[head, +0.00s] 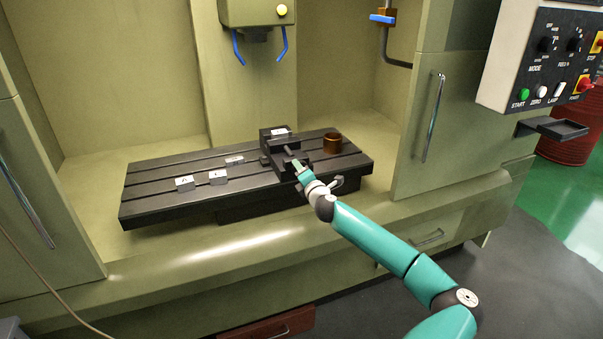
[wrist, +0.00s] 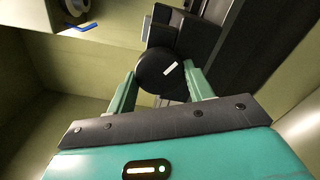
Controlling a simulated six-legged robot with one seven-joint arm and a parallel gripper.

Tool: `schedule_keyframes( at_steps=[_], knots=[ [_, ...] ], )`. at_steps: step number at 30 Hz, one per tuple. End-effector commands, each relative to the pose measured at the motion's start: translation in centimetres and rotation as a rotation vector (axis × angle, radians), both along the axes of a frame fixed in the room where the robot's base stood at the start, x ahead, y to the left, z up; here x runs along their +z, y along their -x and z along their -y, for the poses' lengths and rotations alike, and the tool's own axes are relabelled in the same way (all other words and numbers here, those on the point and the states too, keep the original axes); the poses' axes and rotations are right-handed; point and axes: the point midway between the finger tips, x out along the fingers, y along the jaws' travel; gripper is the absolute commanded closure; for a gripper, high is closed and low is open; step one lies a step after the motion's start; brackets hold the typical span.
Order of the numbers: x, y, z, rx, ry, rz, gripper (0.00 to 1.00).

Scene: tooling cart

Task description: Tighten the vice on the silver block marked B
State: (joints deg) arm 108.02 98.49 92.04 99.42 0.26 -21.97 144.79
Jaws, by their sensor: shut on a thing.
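The black vice (head: 275,146) stands on the slotted table, and its dark body also shows in the wrist view (wrist: 190,35). My gripper (head: 298,167) is at the vice's near end. In the wrist view my gripper's (wrist: 162,82) two green fingers are shut on a round black knob (wrist: 155,70) with a white mark, at the end of the vice. A small pale piece (head: 279,131) shows at the top of the vice; I cannot read its mark. Silver blocks (head: 184,182) (head: 218,177) lie on the table left of the vice. The vice jaws are partly hidden.
A flat silver piece (head: 234,160) lies on the slotted table (head: 150,202), and a brown cylinder (head: 332,142) stands right of the vice. The machine head (head: 257,12) with blue nozzles hangs above. A control panel (head: 548,55) is at the right. The table's left end is clear.

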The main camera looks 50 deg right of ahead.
Motion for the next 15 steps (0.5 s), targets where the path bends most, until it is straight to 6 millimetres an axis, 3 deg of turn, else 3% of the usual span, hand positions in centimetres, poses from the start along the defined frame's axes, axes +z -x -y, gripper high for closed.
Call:
schedule_keyframes(
  at_steps=[15],
  knots=[
    [0.04,-0.06,-0.06,0.001,-0.427,0.253,0.71]
  ],
)
